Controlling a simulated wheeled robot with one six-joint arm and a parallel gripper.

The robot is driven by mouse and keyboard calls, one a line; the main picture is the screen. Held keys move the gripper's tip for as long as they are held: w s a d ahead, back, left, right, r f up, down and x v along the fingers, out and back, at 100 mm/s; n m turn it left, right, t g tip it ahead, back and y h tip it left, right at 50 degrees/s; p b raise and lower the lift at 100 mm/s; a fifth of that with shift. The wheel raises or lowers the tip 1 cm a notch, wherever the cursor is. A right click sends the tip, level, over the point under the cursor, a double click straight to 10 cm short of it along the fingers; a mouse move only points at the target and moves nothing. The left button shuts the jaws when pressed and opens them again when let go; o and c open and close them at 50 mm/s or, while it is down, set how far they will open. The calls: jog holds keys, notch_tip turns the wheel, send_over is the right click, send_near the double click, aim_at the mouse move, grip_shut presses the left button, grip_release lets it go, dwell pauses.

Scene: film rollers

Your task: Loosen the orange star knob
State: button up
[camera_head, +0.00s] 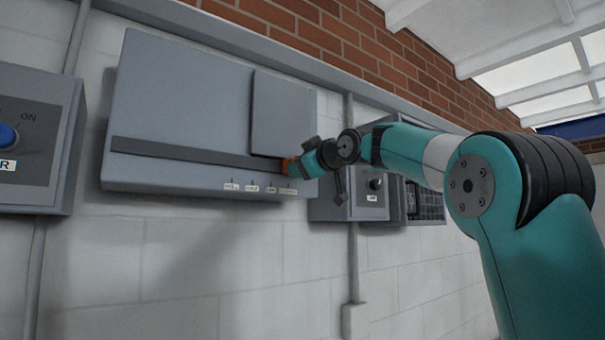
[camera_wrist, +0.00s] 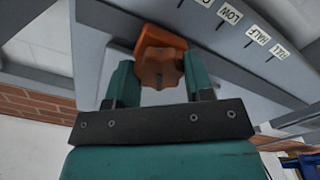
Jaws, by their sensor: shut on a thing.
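The orange star knob (camera_wrist: 160,58) shows in the wrist view between the two teal fingers of my gripper (camera_wrist: 158,75). The fingers are shut on it from both sides. In the head view, a small piece of the orange knob (camera_head: 287,165) shows at the right end of the dark slot in the grey wall panel (camera_head: 180,90). My gripper (camera_head: 298,166) covers most of the knob there. A square grey plate (camera_head: 283,115) stands on the panel just above the knob.
Small labels (camera_head: 255,188) run along the panel's lower edge; "LOW" and "HALF" are readable in the wrist view. A grey box with a knob (camera_head: 370,190) is right of the panel. A box with a blue knob (camera_head: 35,140) is at the left.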

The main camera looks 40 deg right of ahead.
jog(key=n+b, duration=0.5)
jog(key=n, duration=0.8)
jog(key=shift+f, duration=0.15)
jog(key=shift+n+b, duration=0.3)
jog(key=shift+n, duration=0.1)
jog(key=o, duration=0.9)
